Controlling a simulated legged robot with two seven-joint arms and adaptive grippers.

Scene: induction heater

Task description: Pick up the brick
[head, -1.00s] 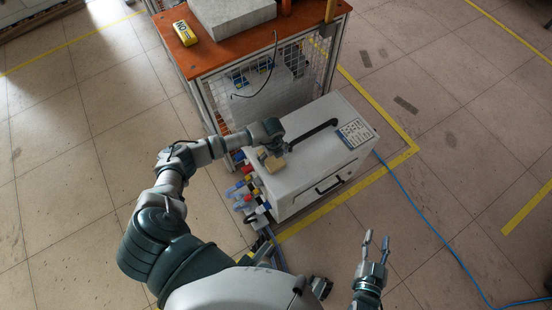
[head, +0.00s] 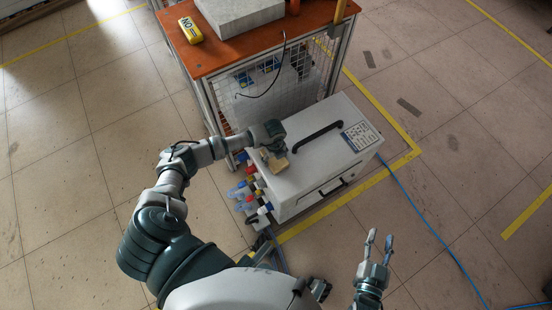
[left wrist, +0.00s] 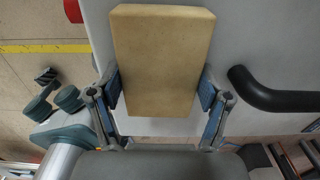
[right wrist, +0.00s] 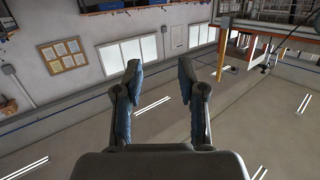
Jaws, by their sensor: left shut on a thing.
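The tan brick (head: 276,164) is at the left end of the top of the white heater box (head: 320,150). In the left wrist view the brick (left wrist: 162,58) fills the space between the fingers of my left gripper (left wrist: 161,90), which are shut on its two sides. In the head view my left gripper (head: 272,150) is partly hidden by its own wrist. I cannot tell whether the brick touches the box top. My right gripper (head: 378,245) is open and empty over the floor, and its spread fingers (right wrist: 160,85) show in the right wrist view.
A black handle (head: 316,136) rises from the box top beside the brick. Colored connectors (head: 250,192) stick out of the box's left side. An orange-topped table (head: 215,60) with a yellow device (head: 190,30) and a grey block (head: 238,12) stands behind. A blue cable (head: 425,220) crosses the floor.

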